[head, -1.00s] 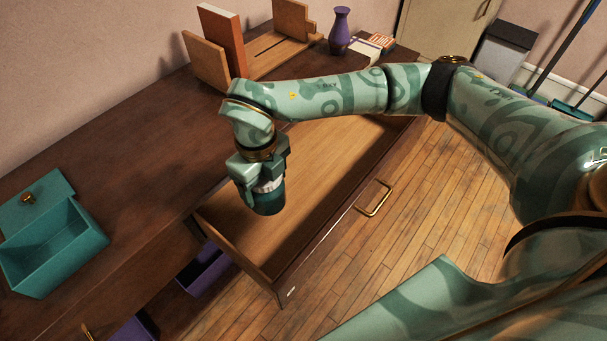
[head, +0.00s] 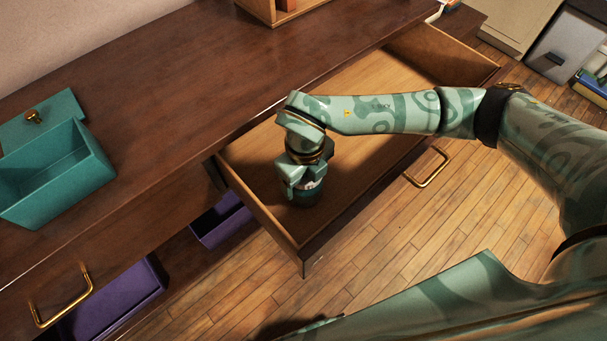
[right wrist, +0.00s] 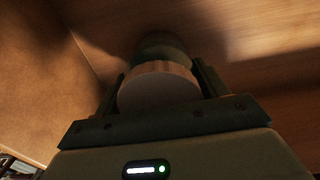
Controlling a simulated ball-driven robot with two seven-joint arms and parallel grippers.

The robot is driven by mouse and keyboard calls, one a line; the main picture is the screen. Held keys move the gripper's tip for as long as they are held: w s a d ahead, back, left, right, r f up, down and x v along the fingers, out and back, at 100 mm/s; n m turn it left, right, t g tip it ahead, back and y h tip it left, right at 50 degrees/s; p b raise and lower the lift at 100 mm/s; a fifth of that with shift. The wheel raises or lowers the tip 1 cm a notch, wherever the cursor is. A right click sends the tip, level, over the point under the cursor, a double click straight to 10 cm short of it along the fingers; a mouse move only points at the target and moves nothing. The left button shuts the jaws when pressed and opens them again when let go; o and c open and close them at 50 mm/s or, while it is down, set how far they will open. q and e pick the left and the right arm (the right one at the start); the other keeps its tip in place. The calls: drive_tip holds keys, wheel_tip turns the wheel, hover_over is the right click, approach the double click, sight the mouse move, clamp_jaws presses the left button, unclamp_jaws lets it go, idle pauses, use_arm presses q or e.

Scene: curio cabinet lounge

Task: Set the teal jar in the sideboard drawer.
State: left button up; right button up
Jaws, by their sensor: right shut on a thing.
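The teal jar (head: 309,198) is upright inside the open sideboard drawer (head: 358,98), near its left front corner. My right gripper (head: 303,186) is shut on it from above and hides its upper part. In the right wrist view, the jar's pale round lid (right wrist: 158,86) sits between the fingers (right wrist: 160,88), with the wooden drawer floor (right wrist: 250,30) beyond. The jar is low in the drawer; I cannot tell whether it touches the floor. The rest of the drawer floor that I see is bare. My left gripper is not in view.
On the sideboard top (head: 190,60), an open teal box (head: 75,175) stands at the left. Wooden holders (head: 285,10) stand at the back. Purple bins (head: 222,218) show below. The drawer's brass handle (head: 428,168) juts over the wood floor.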

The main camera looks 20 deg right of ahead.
drive_tip(key=shift+r, duration=0.1)
drive_tip(key=o, duration=1.2)
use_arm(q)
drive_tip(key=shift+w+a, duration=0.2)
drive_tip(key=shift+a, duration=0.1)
use_arm(e)
drive_tip(key=shift+r, duration=0.2)
wheel_tip(320, 180, up, 10)
drive_tip(key=p, duration=0.5)
drive_tip(key=shift+r, duration=0.25)
drive_tip(key=shift+r+p, duration=0.4)
drive_tip(key=shift+r, duration=0.15)
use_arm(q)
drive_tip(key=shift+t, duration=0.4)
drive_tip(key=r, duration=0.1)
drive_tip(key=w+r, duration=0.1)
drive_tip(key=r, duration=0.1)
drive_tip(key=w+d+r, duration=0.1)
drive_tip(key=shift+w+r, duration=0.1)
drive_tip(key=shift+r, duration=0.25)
